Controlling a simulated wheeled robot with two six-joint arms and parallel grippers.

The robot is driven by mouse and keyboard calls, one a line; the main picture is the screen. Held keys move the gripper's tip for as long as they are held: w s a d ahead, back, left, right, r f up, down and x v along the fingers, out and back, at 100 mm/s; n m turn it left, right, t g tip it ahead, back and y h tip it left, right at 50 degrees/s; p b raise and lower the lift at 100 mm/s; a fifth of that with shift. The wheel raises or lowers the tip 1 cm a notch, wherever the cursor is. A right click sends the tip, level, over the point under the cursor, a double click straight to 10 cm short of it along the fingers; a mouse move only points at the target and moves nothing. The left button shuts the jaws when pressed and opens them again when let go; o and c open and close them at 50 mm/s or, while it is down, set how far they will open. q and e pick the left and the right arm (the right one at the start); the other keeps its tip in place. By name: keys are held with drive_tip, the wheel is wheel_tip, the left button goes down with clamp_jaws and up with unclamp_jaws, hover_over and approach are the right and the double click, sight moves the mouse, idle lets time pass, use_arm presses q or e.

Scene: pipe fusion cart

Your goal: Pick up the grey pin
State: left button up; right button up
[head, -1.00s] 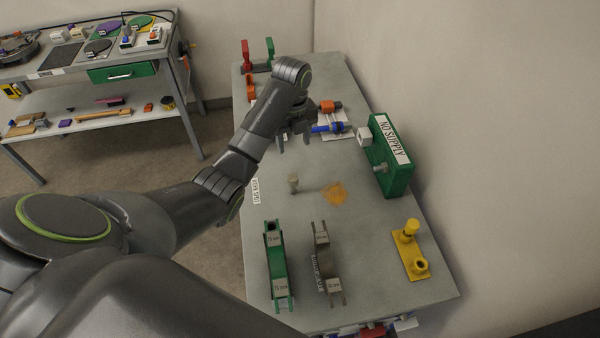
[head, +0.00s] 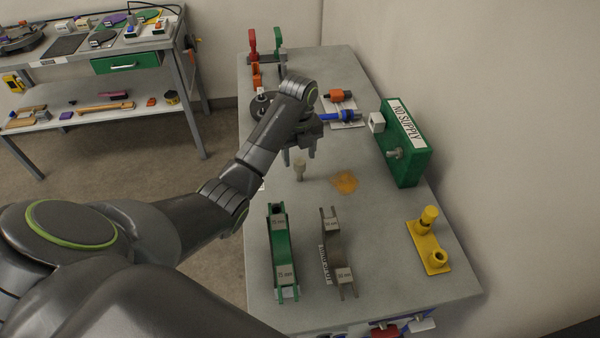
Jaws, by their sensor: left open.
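The small grey pin (head: 299,171) stands upright on the grey bench top (head: 380,222), left of an orange-brown stain. My left gripper (head: 299,156) is open and points down, just above and behind the pin in the head view. One finger shows on each side of the pin's upper end. I cannot tell whether the fingers touch it. My right gripper is not in view.
A green holder (head: 280,255) and a grey holder (head: 332,245) stand nearer on the bench. A green NO SUPPLY box (head: 408,160) and a yellow stand (head: 428,245) are on the right. A blue fitting (head: 337,116) lies behind the gripper.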

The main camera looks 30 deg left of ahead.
sight(300, 161)
use_arm(q)
drive_tip(key=shift+f, duration=0.3)
drive_tip(key=shift+f+p, duration=0.25)
drive_tip(key=shift+p, duration=0.05)
drive_tip(key=shift+w+f+p, duration=0.2)
drive_tip(key=shift+f+p, duration=0.35)
drive_tip(key=shift+f, duration=1.75)
drive_tip(key=c, duration=1.1)
drive_tip(key=shift+r, duration=0.15)
